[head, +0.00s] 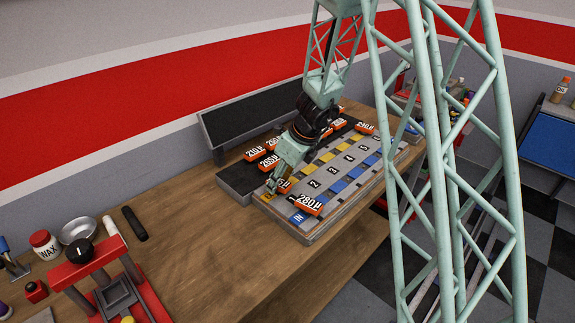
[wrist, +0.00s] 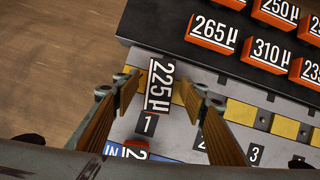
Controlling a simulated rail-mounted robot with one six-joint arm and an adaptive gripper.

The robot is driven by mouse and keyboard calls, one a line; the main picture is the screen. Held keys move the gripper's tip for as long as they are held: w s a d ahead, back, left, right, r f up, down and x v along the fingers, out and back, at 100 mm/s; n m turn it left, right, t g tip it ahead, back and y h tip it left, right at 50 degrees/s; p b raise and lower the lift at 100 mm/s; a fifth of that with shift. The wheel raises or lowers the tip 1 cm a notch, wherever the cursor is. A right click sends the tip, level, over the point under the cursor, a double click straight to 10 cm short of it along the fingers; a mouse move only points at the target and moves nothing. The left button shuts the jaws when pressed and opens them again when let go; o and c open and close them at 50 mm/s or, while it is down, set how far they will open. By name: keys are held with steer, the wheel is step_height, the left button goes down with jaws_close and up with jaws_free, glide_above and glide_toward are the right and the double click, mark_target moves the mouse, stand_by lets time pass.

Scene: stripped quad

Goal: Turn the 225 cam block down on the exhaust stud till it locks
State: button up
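The 225 cam block (wrist: 161,86) is near column 1 of the grey board (wrist: 185,145), at the end of the yellow row. Its label runs lengthwise up the wrist view, turned about a quarter from the labels on the rack blocks. My gripper (wrist: 162,88) has one finger on each side of it, with a narrow gap visible at each side; it is open around the block. The exhaust stud is hidden beneath the block. In the head view, my gripper (head: 273,187) is low over the board's left end, and an orange block (head: 285,186) shows beside it.
The 280 block (head: 309,203) is by the blue IN mark, close to my gripper; it is partly hidden in the wrist view (wrist: 133,152). A black rack (wrist: 150,30) with several orange blocks stands behind. Bare wooden bench (head: 195,235) lies left.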

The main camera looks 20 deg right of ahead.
steer(key=v, duration=1.1)
stand_by(0.3)
steer(key=shift+s+r, duration=0.1)
steer(key=shift+r, duration=0.1)
step_height(320, 180, up, 7)
steer(key=p, duration=0.7)
stand_by(0.5)
